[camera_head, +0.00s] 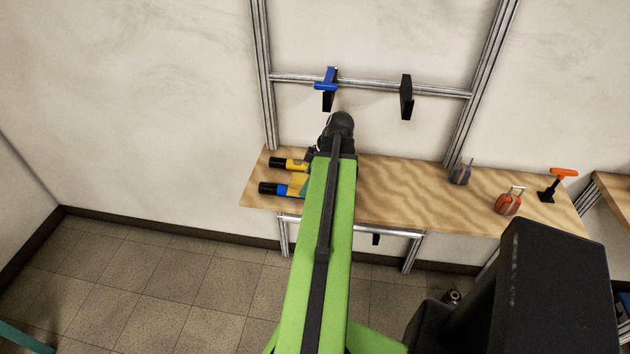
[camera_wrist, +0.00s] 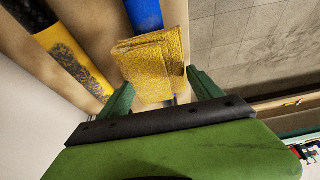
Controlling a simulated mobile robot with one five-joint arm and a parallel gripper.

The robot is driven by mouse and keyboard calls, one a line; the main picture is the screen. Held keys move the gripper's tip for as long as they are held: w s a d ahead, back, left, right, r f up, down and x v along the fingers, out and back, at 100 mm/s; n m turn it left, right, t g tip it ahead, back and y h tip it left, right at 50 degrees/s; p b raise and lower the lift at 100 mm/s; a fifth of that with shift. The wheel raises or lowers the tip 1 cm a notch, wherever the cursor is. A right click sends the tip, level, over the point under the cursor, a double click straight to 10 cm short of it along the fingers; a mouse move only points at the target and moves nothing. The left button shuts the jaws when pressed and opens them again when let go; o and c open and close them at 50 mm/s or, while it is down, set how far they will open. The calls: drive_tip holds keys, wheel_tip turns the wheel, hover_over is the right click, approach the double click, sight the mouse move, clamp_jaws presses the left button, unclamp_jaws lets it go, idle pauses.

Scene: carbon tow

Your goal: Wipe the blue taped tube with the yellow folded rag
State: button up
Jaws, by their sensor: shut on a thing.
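The blue taped tube (camera_head: 283,189) lies on the wooden bench near its left end, its black end pointing left. In the wrist view its blue part (camera_wrist: 145,14) runs behind the yellow folded rag (camera_wrist: 150,58). My gripper (camera_wrist: 160,82) has its green fingers on either side of the rag and is shut on it. The rag overlaps the blue tube in this view and hides part of it; I cannot tell if they touch. In the head view my arm mostly hides the gripper.
A yellow taped tube (camera_head: 290,164) lies behind the blue one; the wrist view shows a dark smudge on its yellow part (camera_wrist: 76,62). The bench (camera_head: 405,190) is clear right of my arm, up to a grey object (camera_head: 461,174), an orange-red object (camera_head: 508,204) and an orange-handled tool (camera_head: 563,174).

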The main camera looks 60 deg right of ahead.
drive_tip(key=shift+w+a+f, duration=0.1)
drive_tip(key=shift+w+a, duration=0.15)
drive_tip(key=shift+w, duration=0.45)
drive_tip(key=shift+w+a, duration=0.25)
drive_tip(key=shift+w, duration=0.4)
drive_tip(key=shift+s+d, duration=0.25)
drive_tip(key=shift+s, duration=0.45)
drive_tip(key=shift+s+d, duration=0.25)
drive_tip(key=shift+s, duration=0.45)
drive_tip(key=shift+s+d, duration=0.25)
drive_tip(key=shift+s, duration=0.45)
drive_tip(key=shift+s+d, duration=0.1)
drive_tip(key=shift+s, duration=0.55)
wheel_tip(320, 180, up, 5)
drive_tip(key=p, duration=0.5)
drive_tip(key=shift+d, duration=0.1)
